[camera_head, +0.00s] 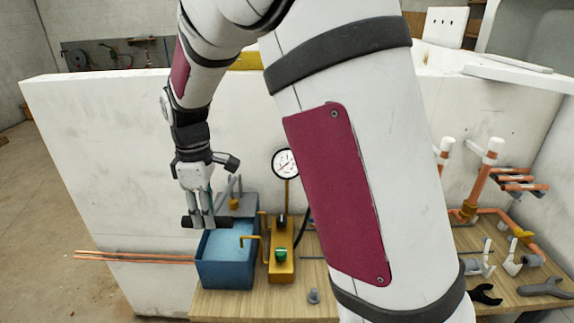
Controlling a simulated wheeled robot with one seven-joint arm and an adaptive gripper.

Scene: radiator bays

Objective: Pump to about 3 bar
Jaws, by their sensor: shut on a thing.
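The test pump stands on the wooden bench, with a blue water tank (225,272) and a yellow pump body (281,267) with a green knob (281,255). A round white pressure gauge (286,163) rises on a brass stem behind it; its needle is too small to read. My gripper (206,222) is above the tank's left side, pointing down, and is shut on the dark pump handle (188,222). The handle lies roughly level above the tank rim. My arm hides part of the bench and wall right of the gauge.
Copper pipes with white caps (492,146) stand at the right. Wrenches (545,288) and white fittings (512,262) lie on the right of the bench (245,306). A small grey fitting (313,296) lies near its front. Copper tubes (130,257) stick out to the left.

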